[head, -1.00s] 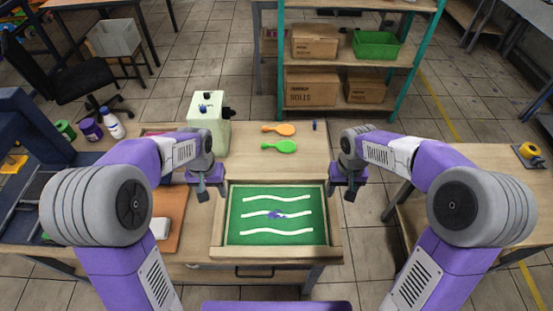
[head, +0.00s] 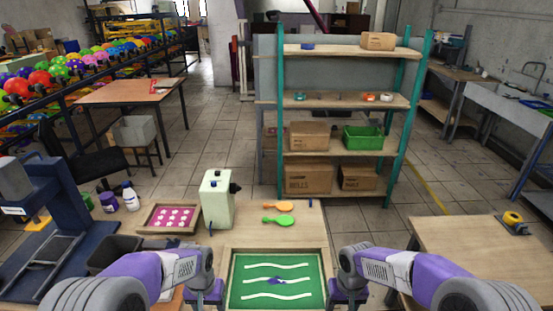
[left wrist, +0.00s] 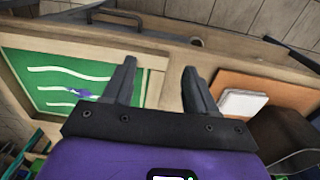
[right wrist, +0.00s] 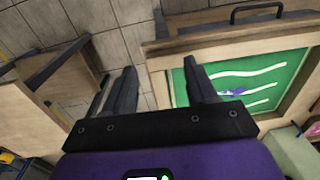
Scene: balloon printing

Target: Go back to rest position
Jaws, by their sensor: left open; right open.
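My left gripper (head: 206,291) is at the left side of the wooden frame with the green printed panel (head: 299,292). In the left wrist view, the left gripper (left wrist: 155,85) is open with nothing between its fingers. My right gripper (head: 348,292) is at the right side of the frame. In the right wrist view, the right gripper (right wrist: 162,88) is open and empty. The green panel has white wavy lines and a small purple-blue mark at its middle. Both arms reach in from the bottom corners of the head view.
A shelf (head: 346,101) stands behind. Floor shows between the worktable and the right table (head: 470,255).

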